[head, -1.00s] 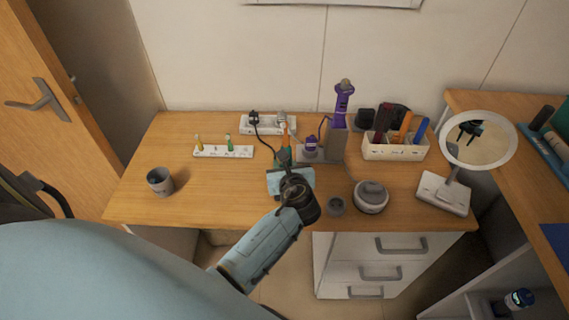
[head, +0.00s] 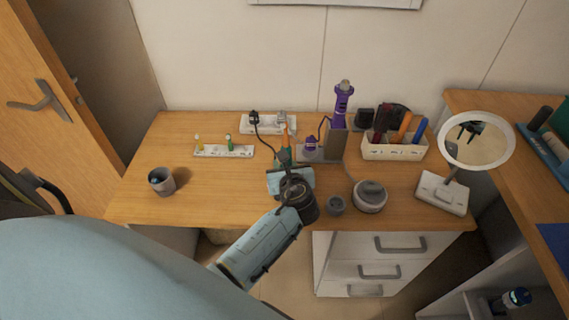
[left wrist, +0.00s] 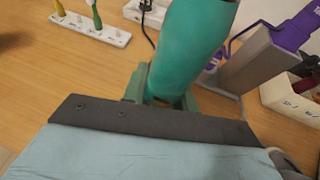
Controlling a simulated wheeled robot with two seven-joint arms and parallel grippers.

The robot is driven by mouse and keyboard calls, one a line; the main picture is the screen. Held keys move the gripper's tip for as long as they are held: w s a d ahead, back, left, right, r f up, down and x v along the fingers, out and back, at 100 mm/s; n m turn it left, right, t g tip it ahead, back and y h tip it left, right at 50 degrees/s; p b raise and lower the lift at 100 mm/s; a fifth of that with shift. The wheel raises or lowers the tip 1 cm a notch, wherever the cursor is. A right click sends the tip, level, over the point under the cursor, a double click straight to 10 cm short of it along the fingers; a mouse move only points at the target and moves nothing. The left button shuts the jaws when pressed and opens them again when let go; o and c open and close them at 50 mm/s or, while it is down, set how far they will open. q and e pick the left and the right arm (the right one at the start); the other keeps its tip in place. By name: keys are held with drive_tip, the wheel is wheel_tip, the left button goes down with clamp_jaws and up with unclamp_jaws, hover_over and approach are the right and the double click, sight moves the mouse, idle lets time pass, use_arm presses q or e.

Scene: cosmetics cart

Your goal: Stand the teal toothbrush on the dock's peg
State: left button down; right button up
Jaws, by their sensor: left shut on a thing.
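My left gripper (head: 284,163) is shut on the teal toothbrush (left wrist: 192,50), which stands roughly upright and leans a little in the left wrist view. In the head view only a narrow part of the toothbrush (head: 285,152) shows above the gripper, with orange near its top. The gripper is just left of the grey dock (head: 318,155). The dock has a low base and a tall grey block (head: 337,142) with a purple device (head: 343,103) in it. A small purple piece (head: 310,143) sits on the base. I cannot make out the peg or the toothbrush's lower end. My right gripper is not in view.
A white power strip (head: 262,125) with plugs and cables lies behind. A white rack (head: 223,151) with small brushes and a grey cup (head: 161,181) are at left. A small jar (head: 336,205), round device (head: 370,196), organiser (head: 395,152) and mirror stand (head: 442,193) are at right.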

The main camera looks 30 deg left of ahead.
use_arm(q)
drive_tip(key=shift+p, duration=0.55)
idle(0.9)
drive_tip(key=shift+p, duration=0.3)
drive_tip(key=shift+f+b, duration=0.85)
drive_tip(key=shift+f, duration=0.35)
drive_tip(key=c, duration=1)
unclamp_jaws()
drive_tip(key=shift+c, duration=0.2)
drive_tip(key=p+v, duration=0.2)
drive_tip(key=v, duration=1.1)
drive_tip(key=shift+s+d, duration=0.15)
